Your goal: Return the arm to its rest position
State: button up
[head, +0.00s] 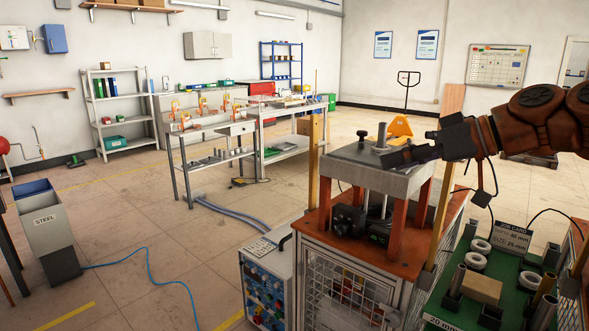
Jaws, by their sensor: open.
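My arm (500,130) reaches in from the right edge of the head view, brown with dark joints. My gripper (410,153) points left, over the top plate of the induction heater station (350,170). It is open, and I see nothing held between its fingers. A short metal post (381,138) stands on the plate just behind the fingers. I cannot tell whether the fingers touch the post or the plate.
A green tray (440,312) with rings, tubes and a job card (513,240) lies below my arm. A control box (265,280) stands left of the heater. Open floor lies left.

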jog(key=s+a+f+m+g+h, duration=0.1)
jog(key=s+a+f+g+h, duration=0.1)
jog(key=s+a+f, duration=0.5)
jog(key=s+a+f+m+g+h, duration=0.1)
jog(key=s+a+f+g+h, duration=0.2)
jog(key=s+f, duration=0.45)
jog(key=s+d+f+m+g+h, duration=0.25)
jog(key=s+d+f, duration=0.25)
jog(key=s+f, duration=0.5)
jog(key=s+d+f+m+g+h, duration=0.2)
jog(key=s+d+f+m+h, duration=0.2)
jog(key=s+f, duration=0.55)
notch_tip(320, 180, up, 15)
jog(key=w+t+p, duration=0.1)
jog(key=p, duration=1.3)
jog(key=shift+w+d, duration=0.25)
